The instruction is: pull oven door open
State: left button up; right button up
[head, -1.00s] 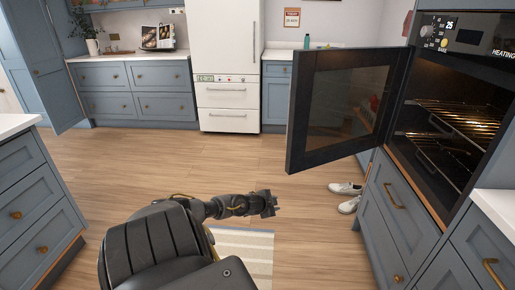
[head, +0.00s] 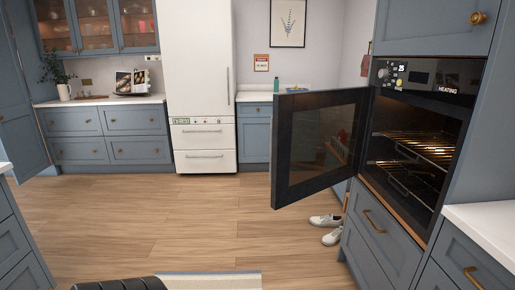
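The oven (head: 418,150) is built into the cabinet wall on the right, with lit racks inside and a display reading HEATING. Its dark glass door (head: 283,150) stands swung wide open, out toward the middle of the room. The door hides part of the wall and cabinets behind it. No gripper touches the door in view. Only a dark rounded part of my own body shows at the bottom edge. Neither gripper is in view.
White shoes (head: 326,220) lie on the floor beyond the open door. A striped rug (head: 209,281) is at the bottom. A white fridge (head: 202,85) and blue cabinets (head: 108,135) line the back. The wooden floor in the middle is clear.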

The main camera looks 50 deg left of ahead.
aim_at(317, 136)
jog(key=k, duration=0.25)
jog(key=u, duration=2)
jog(key=i, duration=1.05)
jog(key=z, duration=1.05)
